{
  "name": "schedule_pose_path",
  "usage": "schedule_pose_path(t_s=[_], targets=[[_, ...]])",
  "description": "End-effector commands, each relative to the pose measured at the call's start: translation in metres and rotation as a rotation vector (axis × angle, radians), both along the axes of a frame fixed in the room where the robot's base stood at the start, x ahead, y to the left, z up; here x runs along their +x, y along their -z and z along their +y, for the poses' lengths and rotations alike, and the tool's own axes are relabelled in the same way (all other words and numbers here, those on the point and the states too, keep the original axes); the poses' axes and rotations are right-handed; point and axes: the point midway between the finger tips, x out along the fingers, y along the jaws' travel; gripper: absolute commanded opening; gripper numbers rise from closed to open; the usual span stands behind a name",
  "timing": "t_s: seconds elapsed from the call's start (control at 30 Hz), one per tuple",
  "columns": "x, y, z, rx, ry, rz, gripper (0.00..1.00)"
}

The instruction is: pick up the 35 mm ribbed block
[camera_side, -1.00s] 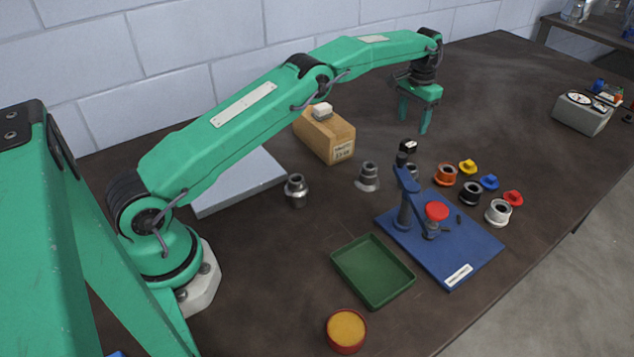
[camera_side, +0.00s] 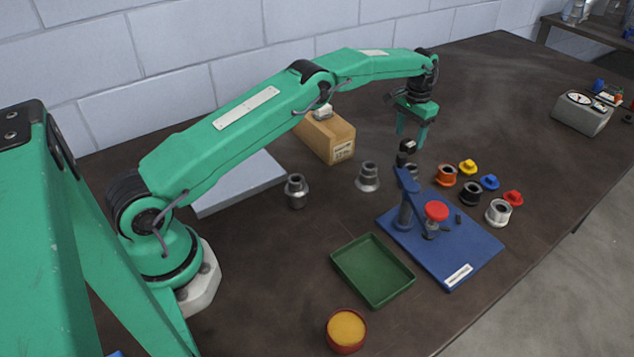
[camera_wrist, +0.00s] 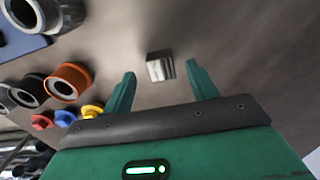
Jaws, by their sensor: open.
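In the wrist view a small metallic block (camera_wrist: 160,66), dark on one side with pale vertical streaks, stands on the table. It lies in the gap between the fingers of my gripper (camera_wrist: 161,72), a little beyond the tips, with no visible contact. In the side view my gripper (camera_side: 409,140) points down, open and empty, over the table behind the blue fixture. A small dark block with a pale face (camera_side: 408,147) shows just below the fingertips, behind the fixture's post; it looks like the same block. Its lower part is hidden there.
The blue fixture (camera_side: 455,245) with a red knob stands in front of the gripper. An orange ring (camera_side: 446,175), a black ring (camera_side: 470,193) and small coloured caps lie to the right. A cardboard box (camera_side: 325,137) stands at left. A green tray (camera_side: 372,270) is nearer.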

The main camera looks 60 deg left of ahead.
Motion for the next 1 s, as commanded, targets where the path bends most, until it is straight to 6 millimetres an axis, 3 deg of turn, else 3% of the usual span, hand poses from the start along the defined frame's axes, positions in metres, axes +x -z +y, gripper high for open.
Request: schedule_pose_path(t_s=[0.3,0.8,1.0], targets=[[0.0,0.029,0.001,0.0,0.0,0.001,0.58],[0.0,0.03,0.001,0.0,0.0,0.0,0.58],[0.0,0.029,0.001,0.0,0.0,0.0,0.21]])
